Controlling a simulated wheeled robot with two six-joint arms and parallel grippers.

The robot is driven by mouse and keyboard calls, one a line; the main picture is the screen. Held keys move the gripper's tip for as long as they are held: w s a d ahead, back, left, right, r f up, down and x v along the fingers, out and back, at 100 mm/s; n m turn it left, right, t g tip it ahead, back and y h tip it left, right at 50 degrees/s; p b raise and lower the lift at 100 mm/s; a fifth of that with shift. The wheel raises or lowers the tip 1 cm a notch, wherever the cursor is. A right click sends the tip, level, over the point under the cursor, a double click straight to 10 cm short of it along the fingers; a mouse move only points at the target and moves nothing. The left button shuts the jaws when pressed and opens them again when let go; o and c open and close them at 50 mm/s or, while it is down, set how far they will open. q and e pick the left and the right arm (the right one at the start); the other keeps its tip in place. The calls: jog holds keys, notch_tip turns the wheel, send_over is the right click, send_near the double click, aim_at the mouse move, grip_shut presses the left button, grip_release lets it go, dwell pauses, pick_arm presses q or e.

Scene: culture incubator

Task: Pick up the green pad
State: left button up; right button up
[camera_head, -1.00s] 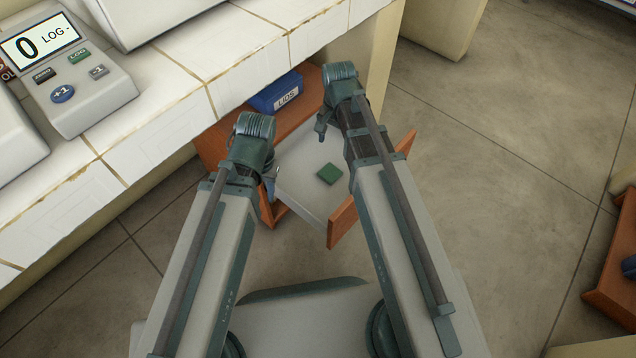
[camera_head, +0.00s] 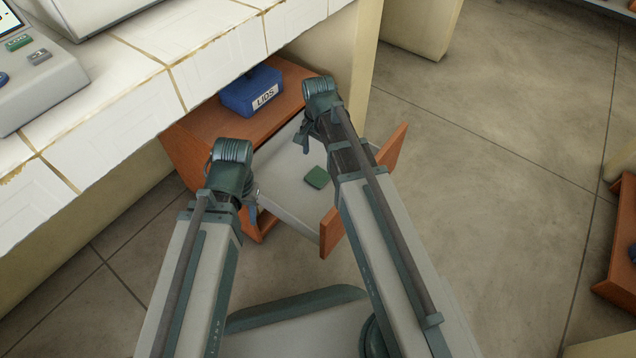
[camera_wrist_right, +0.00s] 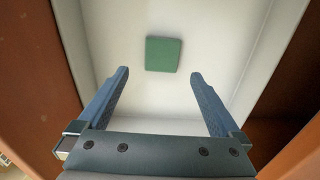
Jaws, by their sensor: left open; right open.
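The green pad (camera_head: 317,177) is a small flat square lying on the white floor of the open drawer (camera_head: 285,186). In the right wrist view the pad (camera_wrist_right: 163,54) is beyond my right gripper's fingertips, roughly midway between them and apart from them. My right gripper (camera_wrist_right: 160,78) is open and empty, with its two blue-grey fingers spread. In the head view my right gripper (camera_head: 304,138) is over the drawer, up and left of the pad. My left gripper (camera_head: 254,210) is open at the drawer's left side, left of the pad, partly hidden by its own wrist.
The drawer has an orange-brown front (camera_head: 331,232) and sits in a wooden cabinet (camera_head: 203,130) below a white tiled counter (camera_head: 130,88). A blue box labelled LIDS (camera_head: 252,92) stands on the cabinet. Open floor lies to the right, with another wooden piece (camera_head: 622,240) at the edge.

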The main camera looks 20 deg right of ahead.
aim_at(318, 176)
jog(key=shift+f+b, duration=1.45)
jog(key=shift+f, duration=0.55)
jog(key=f+b, duration=0.5)
jog(key=shift+w+f, duration=0.2)
jog(key=shift+w, duration=0.05)
jog(key=shift+r, duration=0.1)
jog(key=shift+c, duration=0.3)
jog(key=c, duration=1.1)
jog(key=shift+r, duration=0.1)
